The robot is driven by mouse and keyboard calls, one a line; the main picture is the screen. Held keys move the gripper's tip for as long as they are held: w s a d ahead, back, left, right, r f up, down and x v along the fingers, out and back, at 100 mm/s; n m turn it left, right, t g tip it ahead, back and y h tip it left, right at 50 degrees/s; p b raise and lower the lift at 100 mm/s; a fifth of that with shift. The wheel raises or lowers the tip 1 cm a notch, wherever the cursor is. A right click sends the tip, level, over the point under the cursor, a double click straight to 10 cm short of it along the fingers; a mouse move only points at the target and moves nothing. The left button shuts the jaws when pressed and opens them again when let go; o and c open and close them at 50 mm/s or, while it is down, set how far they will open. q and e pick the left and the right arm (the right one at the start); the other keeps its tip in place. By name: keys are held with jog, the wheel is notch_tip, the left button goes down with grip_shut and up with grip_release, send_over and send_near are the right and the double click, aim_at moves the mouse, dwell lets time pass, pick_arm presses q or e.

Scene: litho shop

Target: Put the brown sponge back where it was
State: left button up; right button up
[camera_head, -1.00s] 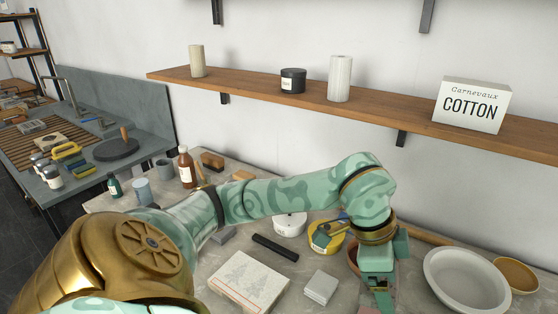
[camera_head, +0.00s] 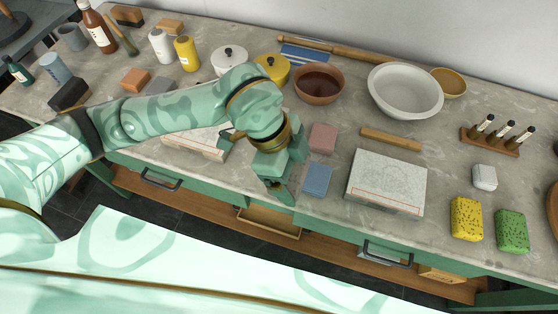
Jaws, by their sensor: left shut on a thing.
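My left gripper (camera_head: 279,192) points down near the front edge of the counter (camera_head: 335,205), just left of a blue block (camera_head: 317,180). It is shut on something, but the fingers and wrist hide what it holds. I cannot make out a brown sponge for certain. A speckled yellow sponge (camera_head: 466,219) and a speckled green sponge (camera_head: 511,232) lie at the front right. My right gripper is not in view.
A pink block (camera_head: 322,137) and a pale printed slab (camera_head: 387,182) lie close to my gripper. Behind stand a brown bowl (camera_head: 319,83), a white basin (camera_head: 405,91) and a yellow pot (camera_head: 272,69). A vial rack (camera_head: 497,139) stands right. Bare counter shows between the slab and the yellow sponge.

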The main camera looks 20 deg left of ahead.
pick_arm(q)
jog(key=w+a+f, duration=0.1)
jog(key=w+f, duration=0.1)
jog(key=w+a+f+b, duration=0.1)
jog(key=w+a+f, duration=0.1)
jog(key=w+a+f+b, duration=0.1)
jog(key=w+f, duration=0.1)
jog(key=f, duration=0.1)
jog(key=shift+w+a, duration=0.25)
jog(key=shift+w, duration=0.1)
jog(key=f, duration=0.1)
jog(key=f+b, duration=0.1)
jog(key=f, duration=0.2)
jog(key=shift+w+a+b, duration=0.15)
jog(key=shift+w+b, duration=0.1)
jog(key=shift+b, duration=0.1)
jog(key=shift+r, duration=0.2)
jog(key=o, duration=0.8)
jog(key=shift+f, duration=0.15)
jog(key=p+v, duration=0.3)
jog(key=v, duration=0.9)
